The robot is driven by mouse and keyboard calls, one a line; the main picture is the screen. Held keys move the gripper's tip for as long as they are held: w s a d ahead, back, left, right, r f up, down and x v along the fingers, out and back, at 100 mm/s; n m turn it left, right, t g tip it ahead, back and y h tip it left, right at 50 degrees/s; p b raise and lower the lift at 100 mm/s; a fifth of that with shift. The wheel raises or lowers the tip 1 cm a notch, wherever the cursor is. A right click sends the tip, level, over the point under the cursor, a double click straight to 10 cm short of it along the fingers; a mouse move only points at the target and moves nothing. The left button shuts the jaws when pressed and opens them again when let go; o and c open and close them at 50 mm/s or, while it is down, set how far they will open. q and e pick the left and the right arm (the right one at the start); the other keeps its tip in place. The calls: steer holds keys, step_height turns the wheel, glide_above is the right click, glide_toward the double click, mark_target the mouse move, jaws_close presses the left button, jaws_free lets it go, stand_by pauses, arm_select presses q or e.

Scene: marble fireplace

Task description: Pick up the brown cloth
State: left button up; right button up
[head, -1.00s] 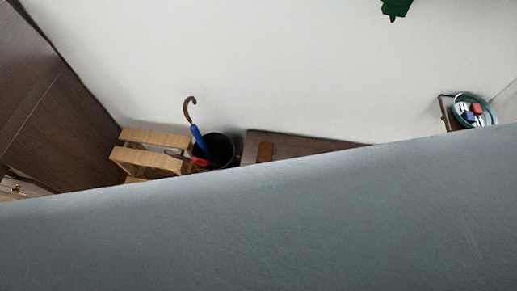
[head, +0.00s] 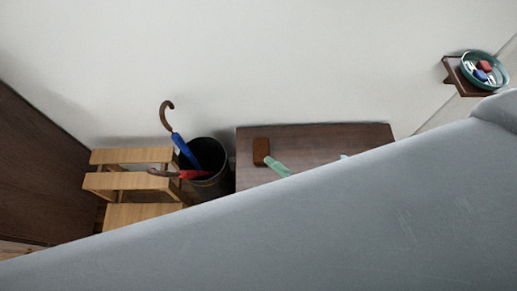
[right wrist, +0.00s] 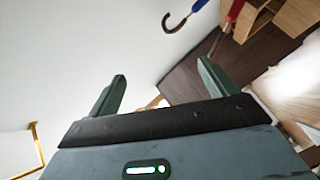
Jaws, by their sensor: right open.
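A small reddish-brown rectangular thing (head: 261,146) lies near the left end of the dark wooden top (head: 325,136) in the head view. I cannot tell whether it is the brown cloth folded up or something else; no other cloth shows clearly. My right gripper (head: 308,160) is partly hidden by my own grey arm. One green fingertip shows just right of and below the brown thing, and a bit of the other shows farther right. In the right wrist view my right gripper (right wrist: 160,70) has its green fingers wide apart with nothing held. My left gripper is not seen.
A black bin (head: 213,180) with a blue umbrella (head: 186,151) and a red umbrella (head: 190,174) stands left of the wooden top. A light wooden step stand (head: 130,181) is farther left. A teal bowl (head: 464,66) holds small items on a shelf at the upper right.

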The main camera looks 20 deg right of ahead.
steer(key=w+a+n+g+y+b, duration=0.3)
steer(key=a+n+g+y+b, duration=0.7)
steer(key=n, duration=1.7)
steer(key=n+g+h+b, duration=0.5)
steer(key=n+h+b, duration=0.6)
steer(key=n+h, duration=1.05)
glide_above(262, 146)
steer(key=f+n+y, duration=0.1)
steer(key=f, duration=0.4)
steer(key=f+n+y, duration=0.1)
steer(key=f, duration=0.4)
steer(key=f+n+y, duration=0.1)
steer(key=f+y, duration=0.1)
steer(key=f, duration=0.4)
steer(key=shift+s+a, duration=0.35)
steer(key=shift+s, duration=0.05)
steer(key=shift+d, duration=0.15)
steer(key=shift+f+b, duration=0.5)
steer(key=shift+f, duration=0.8)
steer(key=f, duration=0.2)
steer(key=w+f+b, duration=0.1)
steer(key=f, duration=0.1)
steer(key=shift+d, duration=0.1)
steer(key=shift+f+b, duration=0.4)
steer(key=shift+f, duration=0.15)
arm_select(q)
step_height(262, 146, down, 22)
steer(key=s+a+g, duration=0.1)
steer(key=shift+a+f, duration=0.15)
